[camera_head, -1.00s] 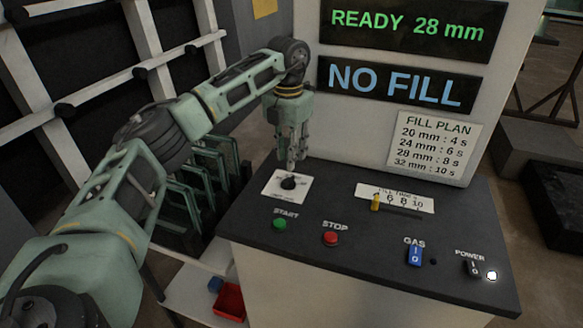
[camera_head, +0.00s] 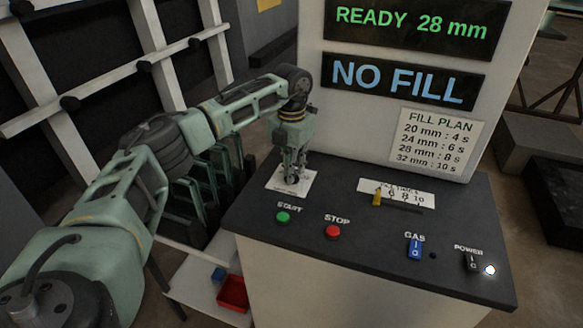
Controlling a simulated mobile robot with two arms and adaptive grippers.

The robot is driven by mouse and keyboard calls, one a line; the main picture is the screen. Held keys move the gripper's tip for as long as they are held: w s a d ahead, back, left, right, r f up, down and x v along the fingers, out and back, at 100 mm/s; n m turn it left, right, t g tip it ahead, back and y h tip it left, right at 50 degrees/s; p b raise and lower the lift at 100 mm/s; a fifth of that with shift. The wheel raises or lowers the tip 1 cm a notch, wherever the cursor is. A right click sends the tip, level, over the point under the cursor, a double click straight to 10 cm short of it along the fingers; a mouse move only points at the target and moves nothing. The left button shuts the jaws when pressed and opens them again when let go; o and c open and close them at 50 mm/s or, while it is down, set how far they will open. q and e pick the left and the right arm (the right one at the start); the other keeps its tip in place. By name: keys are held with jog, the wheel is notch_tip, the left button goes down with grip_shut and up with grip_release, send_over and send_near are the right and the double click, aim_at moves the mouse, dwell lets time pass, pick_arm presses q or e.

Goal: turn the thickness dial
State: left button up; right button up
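The thickness dial is a small black knob (camera_head: 291,180) on a white plate (camera_head: 305,188) at the far left of the dark control panel. My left gripper (camera_head: 291,174) points straight down over it and its fingers reach to the knob, covering most of it. I cannot tell whether the fingers press on the knob or are only around it. The display (camera_head: 411,21) reads READY 28 mm. My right gripper is not in view.
A green START button (camera_head: 283,217) and a red STOP button (camera_head: 332,231) sit in front of the dial. A yellow fill-time slider (camera_head: 377,198), a blue GAS switch (camera_head: 414,248) and a POWER switch (camera_head: 472,262) lie to the right. Glass panes (camera_head: 215,180) stand left of the panel.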

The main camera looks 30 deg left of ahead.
pick_arm(q)
grip_shut()
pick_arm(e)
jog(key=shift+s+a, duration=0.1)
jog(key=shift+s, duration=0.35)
pick_arm(q)
jog(key=shift+a+r, duration=0.1)
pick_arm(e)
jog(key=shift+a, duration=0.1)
